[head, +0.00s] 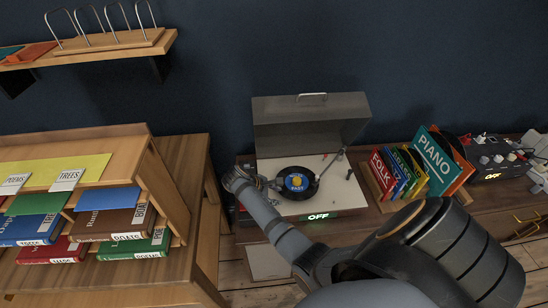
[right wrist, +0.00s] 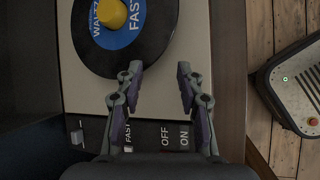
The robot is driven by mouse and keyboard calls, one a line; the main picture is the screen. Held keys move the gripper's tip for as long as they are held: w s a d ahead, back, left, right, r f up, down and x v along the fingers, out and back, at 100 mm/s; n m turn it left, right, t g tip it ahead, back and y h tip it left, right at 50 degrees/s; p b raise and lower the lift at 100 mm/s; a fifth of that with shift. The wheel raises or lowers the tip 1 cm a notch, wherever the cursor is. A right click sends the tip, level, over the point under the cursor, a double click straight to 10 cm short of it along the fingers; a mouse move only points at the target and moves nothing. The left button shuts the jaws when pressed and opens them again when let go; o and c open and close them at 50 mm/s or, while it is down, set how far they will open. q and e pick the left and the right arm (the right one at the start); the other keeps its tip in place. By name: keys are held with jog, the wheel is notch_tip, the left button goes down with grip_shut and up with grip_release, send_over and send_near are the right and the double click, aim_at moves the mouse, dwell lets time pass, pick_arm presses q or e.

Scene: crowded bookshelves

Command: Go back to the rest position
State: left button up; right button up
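The record player (head: 346,190) stands open on a low wooden cabinet, its grey lid raised. A black record (head: 297,183) with a blue label and yellow centre lies on it; the right wrist view shows the record (right wrist: 105,52) with "WALTZ" and "FAST". A green "OFF" sign (head: 318,216) shows at the player's front. My right gripper (head: 268,184) is over the player's left part, beside the record. My left gripper is not in view.
A wooden book rack (head: 165,190) with several books stands on a table at the left. A record rack (head: 385,203) with several sleeves and a dark device (head: 500,160) are to the right. A wall shelf (head: 90,48) is at upper left.

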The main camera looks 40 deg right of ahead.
jog(key=shift+a+r, duration=0.1)
jog(key=shift+a, duration=0.15)
jog(key=shift+d, duration=0.15)
jog(key=s+a+r+m+t+y, duration=0.3)
jog(key=s+a+m, duration=0.15)
jog(key=s, duration=0.35)
jog(key=s+a+r+m+t+y, duration=0.2)
jog(key=s+a+r+m+y, duration=0.2)
jog(key=s+a, duration=0.3)
jog(key=s+d+f+g, duration=0.1)
jog(key=s+d+f, duration=0.1)
jog(key=f, duration=1.1)
jog(key=s+d+f, duration=0.1)
jog(key=d+f, duration=0.1)
jog(key=f, duration=1)
jog(key=s+f+g, duration=0.1)
jog(key=s+f, duration=1.6)
jog(key=s, duration=0.2)
jog(key=shift+d+f+m+g, duration=0.25)
jog(key=shift+d+m+g, duration=0.05)
jog(key=shift+d+m, duration=0.05)
